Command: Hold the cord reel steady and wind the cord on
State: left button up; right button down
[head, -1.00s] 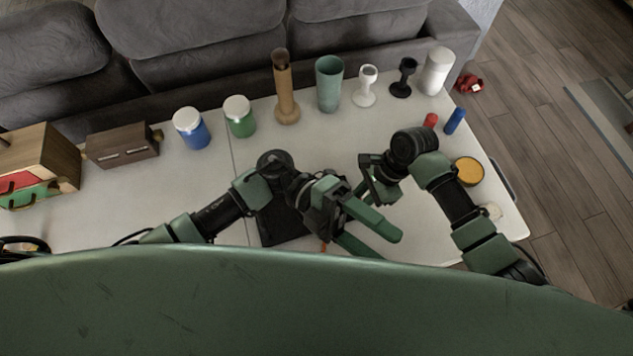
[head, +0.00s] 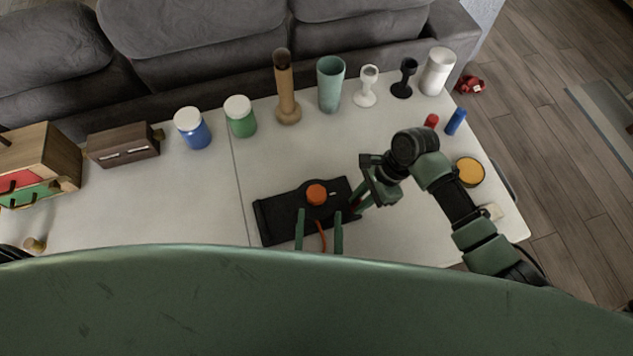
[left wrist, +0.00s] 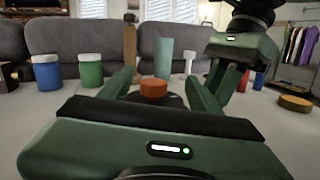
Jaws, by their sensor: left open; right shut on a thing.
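The cord reel is a black flat base (head: 275,215) with an orange-red round top (head: 316,194), on the near middle of the table. An orange cord (head: 322,238) runs from it toward me, its far part hidden by my body. My left gripper (head: 319,213) is open, its two fingers apart on the near side of the reel. In the left wrist view the orange-red top (left wrist: 153,88) shows between the open fingers, ahead of them. My right gripper (head: 358,203) is shut at the right end of the black base and seems to hold its edge; the contact is partly hidden.
A blue jar (head: 192,129), green jar (head: 240,117), wooden vase (head: 286,95), teal cup (head: 330,85) and several goblets and cylinders line the table's far side. A yellow-topped round tin (head: 469,171) stands at right.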

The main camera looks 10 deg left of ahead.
aim_at(316, 185)
pick_arm(q)
jog(key=shift+s+a+f+n+g+y, duration=0.15)
jog(key=shift+s+f+n+g, duration=0.2)
jog(key=shift+f+n, duration=0.2)
jog(key=shift+s+a+f+n+g+y, duration=0.1)
jog(key=shift+s+f+n+g+y, duration=0.1)
jog(key=shift+f+n+g, duration=0.35)
jog(key=shift+w+a+f, duration=0.1)
jog(key=shift+w+f, duration=0.1)
jog(key=shift+w, duration=0.2)
jog(key=w, duration=0.3)
jog(key=w+a, duration=0.1)
jog(key=w, duration=0.7)
jog(key=shift+a, duration=0.15)
jog(key=shift+s, duration=0.1)
jog(key=c, duration=1.4)
